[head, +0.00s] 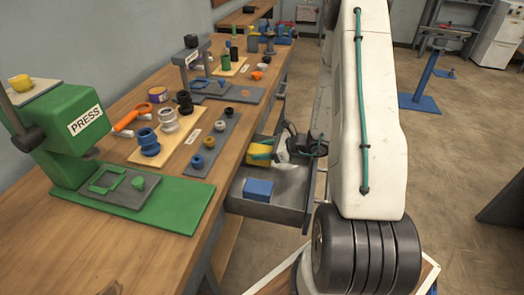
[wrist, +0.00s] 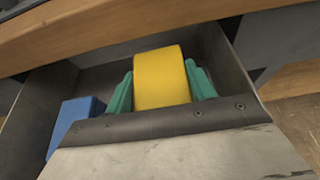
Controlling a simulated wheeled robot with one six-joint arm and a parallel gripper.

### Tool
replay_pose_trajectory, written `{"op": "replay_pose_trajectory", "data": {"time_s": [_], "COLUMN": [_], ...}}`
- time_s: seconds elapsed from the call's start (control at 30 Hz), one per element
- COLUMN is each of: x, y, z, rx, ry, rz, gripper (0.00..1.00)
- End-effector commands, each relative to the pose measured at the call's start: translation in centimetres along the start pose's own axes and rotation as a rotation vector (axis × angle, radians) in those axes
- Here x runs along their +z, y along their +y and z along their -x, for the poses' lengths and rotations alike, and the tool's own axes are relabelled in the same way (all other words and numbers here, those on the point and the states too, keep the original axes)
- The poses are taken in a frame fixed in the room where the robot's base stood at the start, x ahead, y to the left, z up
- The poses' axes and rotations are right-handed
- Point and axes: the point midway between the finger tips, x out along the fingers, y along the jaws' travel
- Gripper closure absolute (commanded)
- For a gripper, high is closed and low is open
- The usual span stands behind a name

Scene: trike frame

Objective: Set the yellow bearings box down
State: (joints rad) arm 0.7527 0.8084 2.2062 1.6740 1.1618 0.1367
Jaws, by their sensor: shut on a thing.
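The yellow bearings box (wrist: 162,78) is between the two green fingertips of my gripper (wrist: 161,88) in the wrist view. The gripper is shut on it. In the head view the yellow box (head: 260,153) shows inside or just above the open grey drawer (head: 284,213), toward its back, with my gripper (head: 272,150) at it. A blue box (head: 258,189) sits in the drawer nearer the front, and it shows left of the yellow box in the wrist view (wrist: 74,122). The underside of the yellow box is hidden, so I cannot tell if it touches the drawer floor.
The wooden workbench (head: 229,146) runs above the drawer, its edge close over the gripper. A green press (head: 75,135) and boards with spools and rings stand on the bench. Bare drawer floor lies right of the blue box. A blue stand (head: 422,100) is on the floor at right.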

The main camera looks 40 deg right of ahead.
Motion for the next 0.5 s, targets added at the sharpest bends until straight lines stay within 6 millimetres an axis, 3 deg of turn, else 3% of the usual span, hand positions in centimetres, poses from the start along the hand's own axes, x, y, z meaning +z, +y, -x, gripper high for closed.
{"op": "replay_pose_trajectory", "data": {"time_s": [0.5], "x": [-1.1], "y": [0.0], "z": [-0.4], "rx": [0.000], "ry": [-0.001], "rz": [0.000], "gripper": [0.79]}}
